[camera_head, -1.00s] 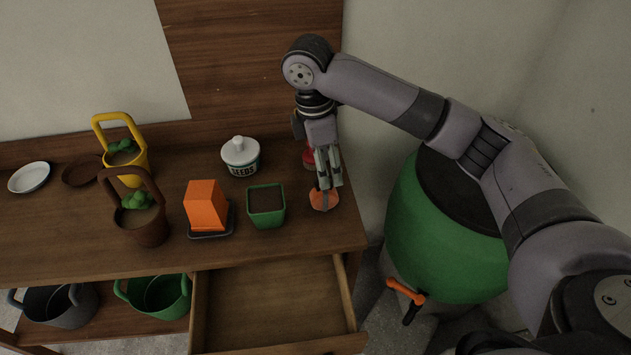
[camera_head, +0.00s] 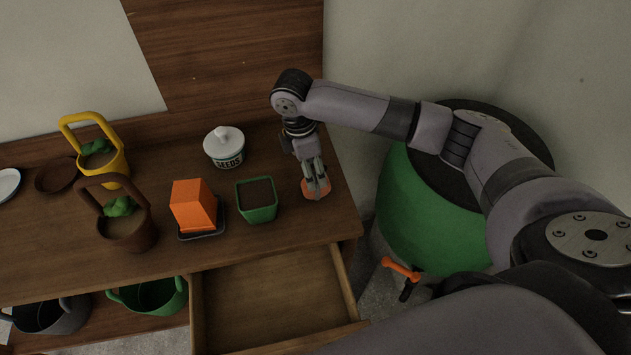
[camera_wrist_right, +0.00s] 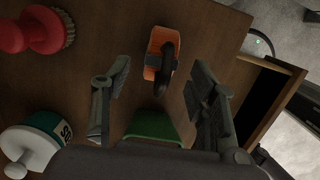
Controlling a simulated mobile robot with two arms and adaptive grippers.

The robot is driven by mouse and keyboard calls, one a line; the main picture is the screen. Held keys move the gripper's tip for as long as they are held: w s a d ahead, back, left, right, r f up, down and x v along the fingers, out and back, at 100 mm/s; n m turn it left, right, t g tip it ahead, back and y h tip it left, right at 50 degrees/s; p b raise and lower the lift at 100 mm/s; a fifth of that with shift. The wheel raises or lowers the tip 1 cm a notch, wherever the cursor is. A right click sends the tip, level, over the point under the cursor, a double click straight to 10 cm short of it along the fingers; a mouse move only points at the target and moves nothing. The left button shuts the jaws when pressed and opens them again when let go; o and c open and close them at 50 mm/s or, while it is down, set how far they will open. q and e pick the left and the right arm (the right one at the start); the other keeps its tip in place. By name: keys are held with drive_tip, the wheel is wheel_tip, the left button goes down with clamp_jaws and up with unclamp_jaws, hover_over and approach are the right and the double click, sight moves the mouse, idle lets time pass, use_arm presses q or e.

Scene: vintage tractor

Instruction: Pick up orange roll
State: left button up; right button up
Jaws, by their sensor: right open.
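The orange roll (camera_head: 316,189) lies on the right end of the wooden tabletop, partly hidden beneath my right gripper (camera_head: 316,186). In the right wrist view the orange roll (camera_wrist_right: 159,52) shows as a ribbed orange piece with a dark curved part across it. My right gripper (camera_wrist_right: 160,80) is open in that view, its fingers on either side of the line to the roll and apart from it. Nothing is between the fingertips. My left gripper is not in view.
Left of the roll stand a green square pot (camera_head: 257,213), an orange block (camera_head: 190,205) on a dark tray, and a white seeds jar (camera_head: 225,150). A red knobbed brush (camera_wrist_right: 38,30) is near the roll. An open drawer (camera_head: 265,300) juts out below. A green barrel (camera_head: 430,220) stands right.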

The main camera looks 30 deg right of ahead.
sight(315, 178)
drive_tip(key=shift+s+d+f+p, duration=0.1)
drive_tip(key=shift+f+p, duration=0.1)
drive_tip(key=shift+f, duration=0.25)
drive_tip(key=shift+s+d+f+p, duration=0.1)
drive_tip(key=shift+f+p, duration=0.1)
drive_tip(key=shift+f, duration=0.25)
drive_tip(key=f, duration=0.2)
drive_tip(key=f+p, duration=0.1)
drive_tip(key=shift+d+f, duration=0.25)
drive_tip(key=shift+f, duration=0.3)
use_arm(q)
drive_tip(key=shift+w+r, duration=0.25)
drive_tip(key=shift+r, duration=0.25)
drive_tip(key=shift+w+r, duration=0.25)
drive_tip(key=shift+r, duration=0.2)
use_arm(e)
drive_tip(key=shift+c, duration=0.3)
drive_tip(key=shift+r, duration=0.1)
clamp_jaws()
